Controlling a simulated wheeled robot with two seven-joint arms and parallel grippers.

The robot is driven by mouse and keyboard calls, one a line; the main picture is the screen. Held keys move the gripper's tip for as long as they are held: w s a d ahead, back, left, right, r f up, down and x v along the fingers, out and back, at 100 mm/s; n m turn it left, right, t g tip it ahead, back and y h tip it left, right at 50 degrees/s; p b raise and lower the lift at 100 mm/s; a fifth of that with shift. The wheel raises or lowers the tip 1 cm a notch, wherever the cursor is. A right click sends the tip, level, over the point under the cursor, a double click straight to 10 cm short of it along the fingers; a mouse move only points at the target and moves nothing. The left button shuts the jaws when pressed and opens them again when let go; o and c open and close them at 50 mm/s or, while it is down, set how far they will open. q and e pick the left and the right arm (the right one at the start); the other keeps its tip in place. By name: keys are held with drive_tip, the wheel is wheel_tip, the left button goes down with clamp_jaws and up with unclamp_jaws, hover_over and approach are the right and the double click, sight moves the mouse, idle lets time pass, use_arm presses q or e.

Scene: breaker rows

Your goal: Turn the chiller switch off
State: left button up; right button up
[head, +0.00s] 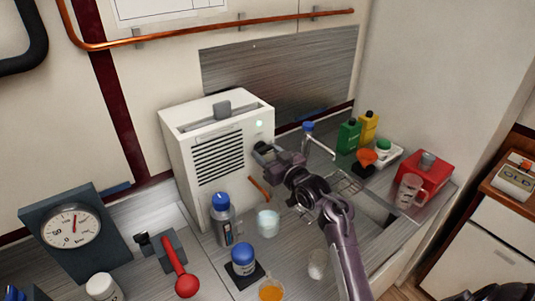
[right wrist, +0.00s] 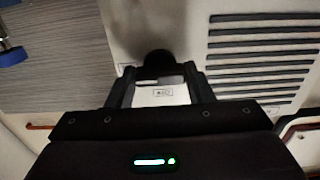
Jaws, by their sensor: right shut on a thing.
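The chiller (head: 178,143) is a white box with dark vent slots and a grey handle on top. A small pale green light (head: 259,124) glows on its front, at upper right. My right gripper (head: 264,152) is at the right part of that front. In the right wrist view, the gripper (right wrist: 158,82) has its two fingers around a dark switch knob (right wrist: 157,62) and is shut on it. A small printed label (right wrist: 163,93) shows between the fingers. The exact setting of the switch cannot be told. My left gripper is not in view.
A blue-capped flask (head: 223,222), a white cup (head: 267,222) and a blue-lidded jar (head: 243,260) stand in front of the chiller. A dial gauge (head: 72,228) and a red lever (head: 179,270) are at left. Bottles (head: 348,136) and a red box (head: 425,168) stand at right.

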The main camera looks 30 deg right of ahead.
drive_tip(key=n+b, duration=0.3)
drive_tip(key=n, duration=0.1)
drive_tip(key=shift+f+n, duration=0.1)
drive_tip(key=shift+n, duration=0.3)
drive_tip(key=n+b, duration=0.2)
drive_tip(key=n, duration=0.2)
drive_tip(key=shift+b, duration=0.4)
drive_tip(key=shift+n+b, duration=3.25)
drive_tip(key=shift+n, duration=1.35)
drive_tip(key=o, duration=1)
